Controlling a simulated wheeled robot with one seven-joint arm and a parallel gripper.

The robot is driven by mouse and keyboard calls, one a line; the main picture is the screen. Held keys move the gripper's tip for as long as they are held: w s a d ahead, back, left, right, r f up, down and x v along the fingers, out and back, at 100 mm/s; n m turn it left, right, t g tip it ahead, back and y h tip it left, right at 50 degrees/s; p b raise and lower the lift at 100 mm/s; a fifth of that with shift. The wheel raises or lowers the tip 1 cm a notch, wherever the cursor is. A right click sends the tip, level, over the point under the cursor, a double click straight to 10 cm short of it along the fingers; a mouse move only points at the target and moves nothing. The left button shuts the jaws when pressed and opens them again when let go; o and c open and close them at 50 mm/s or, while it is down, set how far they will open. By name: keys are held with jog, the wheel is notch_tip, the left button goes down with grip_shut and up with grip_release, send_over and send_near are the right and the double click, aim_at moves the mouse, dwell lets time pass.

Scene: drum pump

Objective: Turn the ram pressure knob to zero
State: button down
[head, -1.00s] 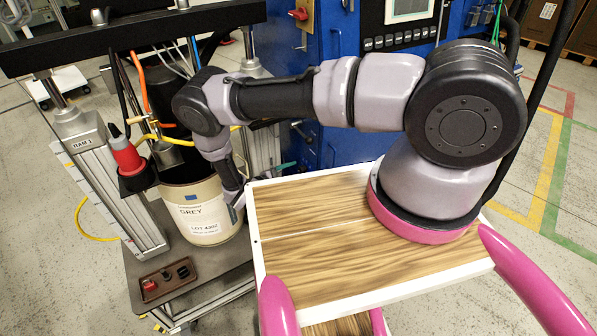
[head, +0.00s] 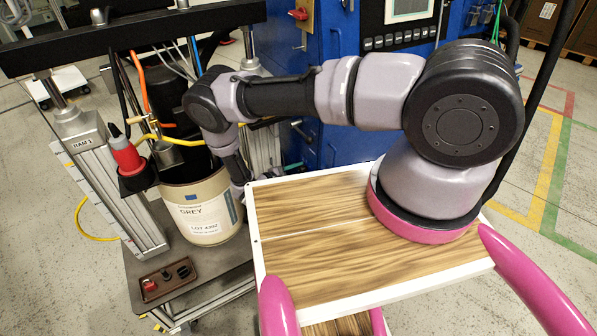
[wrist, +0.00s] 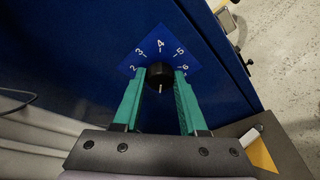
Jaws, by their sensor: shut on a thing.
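The knob (wrist: 160,71) is black and round and shows in the wrist view, mounted on a dark blue panel. Behind it is a blue scale plate (wrist: 160,45) with white numbers; 2, 3, 4, 5 and 6 are readable. A pale mark shows on the knob's lower side in the picture, away from the 4. My gripper (wrist: 160,76) has green fingers, one on each side of the knob, and is shut on it. Any zero mark is out of sight. In the head view the knob and my fingers are hidden.
In the head view a drum (head: 205,212) labelled GREY stands left of my forearm, beside the RAM 1 column (head: 120,195). A small brown tray (head: 167,281) lies in front. The blue cabinet (head: 345,130) stands behind my arm.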

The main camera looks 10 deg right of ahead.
jog(key=shift+n, duration=0.4)
jog(key=shift+c, duration=2.2)
grip_release()
jog(key=shift+a, duration=0.1)
jog(key=v, duration=1)
jog(key=shift+a+r, duration=0.2)
jog(key=shift+a, duration=0.15)
jog(key=shift+s, duration=0.15)
